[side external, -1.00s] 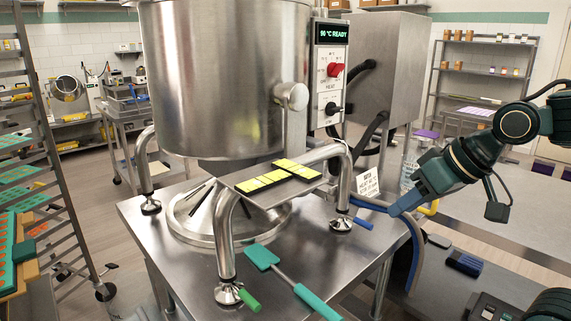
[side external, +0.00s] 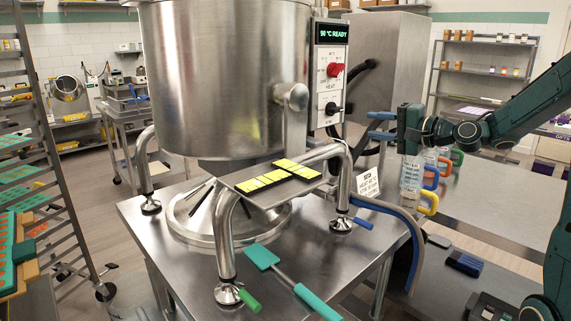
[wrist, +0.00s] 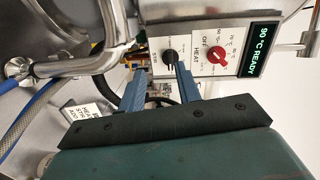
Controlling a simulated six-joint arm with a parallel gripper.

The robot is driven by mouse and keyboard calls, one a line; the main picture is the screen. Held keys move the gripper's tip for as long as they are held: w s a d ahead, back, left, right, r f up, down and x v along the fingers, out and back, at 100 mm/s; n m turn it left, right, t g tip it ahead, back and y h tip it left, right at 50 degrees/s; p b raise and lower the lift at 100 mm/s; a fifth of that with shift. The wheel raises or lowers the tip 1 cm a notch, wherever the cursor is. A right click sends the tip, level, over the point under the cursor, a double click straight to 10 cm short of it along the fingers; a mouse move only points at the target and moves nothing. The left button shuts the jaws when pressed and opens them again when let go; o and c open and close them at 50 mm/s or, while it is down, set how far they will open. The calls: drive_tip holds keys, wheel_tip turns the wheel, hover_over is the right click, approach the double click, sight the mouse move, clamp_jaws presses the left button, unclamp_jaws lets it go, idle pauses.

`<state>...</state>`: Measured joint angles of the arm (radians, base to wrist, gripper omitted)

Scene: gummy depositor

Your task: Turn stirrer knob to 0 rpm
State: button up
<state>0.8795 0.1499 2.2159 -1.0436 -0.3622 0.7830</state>
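The stirrer knob is the black knob (side external: 332,108) on the lower part of the white control panel (side external: 331,78), under the red heat knob (side external: 335,69). In the wrist view the black knob (wrist: 171,57) shows near the tip of the right-hand finger, with a dark pointer end reaching down. Its exact rpm setting is too small to read. My gripper (side external: 370,125) is open and empty, to the right of the panel and apart from the knob. In the wrist view its two blue fingers (wrist: 160,72) point toward the panel, with the knob not centred between them.
A display (side external: 332,34) above the panel reads 90 °C READY. A large steel kettle (side external: 225,80) stands left of the panel. Dark hoses (side external: 363,72) and a bent steel tube leg (side external: 345,175) are close by. A small sign (side external: 368,184) stands below my gripper.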

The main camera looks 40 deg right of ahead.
sight(339, 111)
drive_tip(key=d, duration=0.1)
drive_tip(key=d+m, duration=0.1)
drive_tip(key=d+m+t+h, duration=0.1)
drive_tip(key=shift+s+d+r, duration=0.15)
drive_tip(key=shift+d+r, duration=0.1)
drive_tip(key=shift+d, duration=0.1)
drive_tip(key=shift+w, duration=6.9)
drive_tip(key=shift+c, duration=0.4)
clamp_jaws()
